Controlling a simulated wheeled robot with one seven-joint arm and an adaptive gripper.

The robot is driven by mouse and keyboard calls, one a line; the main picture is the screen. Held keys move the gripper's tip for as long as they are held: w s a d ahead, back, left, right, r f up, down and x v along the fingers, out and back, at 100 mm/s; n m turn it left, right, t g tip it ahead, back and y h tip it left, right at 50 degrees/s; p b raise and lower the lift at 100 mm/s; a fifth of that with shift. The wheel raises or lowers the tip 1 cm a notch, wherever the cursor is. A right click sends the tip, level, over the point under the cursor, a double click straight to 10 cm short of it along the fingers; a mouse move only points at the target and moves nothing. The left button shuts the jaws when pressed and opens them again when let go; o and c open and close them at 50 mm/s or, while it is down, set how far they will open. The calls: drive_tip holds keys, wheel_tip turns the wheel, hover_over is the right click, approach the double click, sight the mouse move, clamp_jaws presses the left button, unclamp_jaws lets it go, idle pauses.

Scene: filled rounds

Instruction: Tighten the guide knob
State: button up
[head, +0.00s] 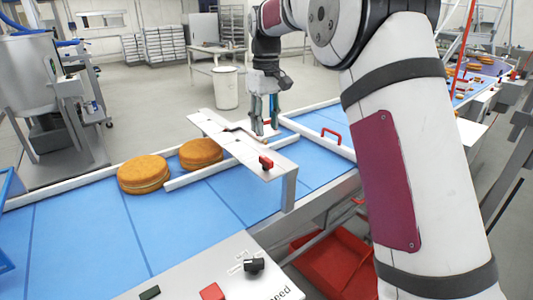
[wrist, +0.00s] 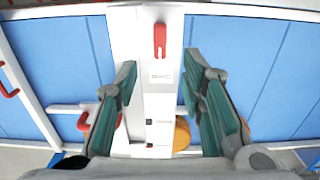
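A red knob (head: 266,162) with a lever shape sits on the near end of the flat metal bridge (head: 225,132) over the conveyor. It looks like the guide knob; it also shows at the top of the wrist view (wrist: 160,38), its lever pointing along the bridge. My gripper (head: 263,128) hangs above the bridge, farther back than this knob. In the wrist view my gripper (wrist: 161,75) is open, with its green-padded fingers on either side of the bridge and nothing between them. The knob lies beyond the fingertips, apart from them.
Two round cakes (head: 143,174) (head: 201,153) lie on the blue belt left of the bridge. Another red handle (head: 331,135) is on the right guide rail. A control panel with a black knob (head: 254,264) stands in front. A red crate (head: 333,262) is below the conveyor.

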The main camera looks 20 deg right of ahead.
sight(266, 158)
wheel_tip(266, 158, down, 10)
drive_tip(key=shift+f+p, duration=0.1)
drive_tip(key=shift+p, duration=0.95)
clamp_jaws()
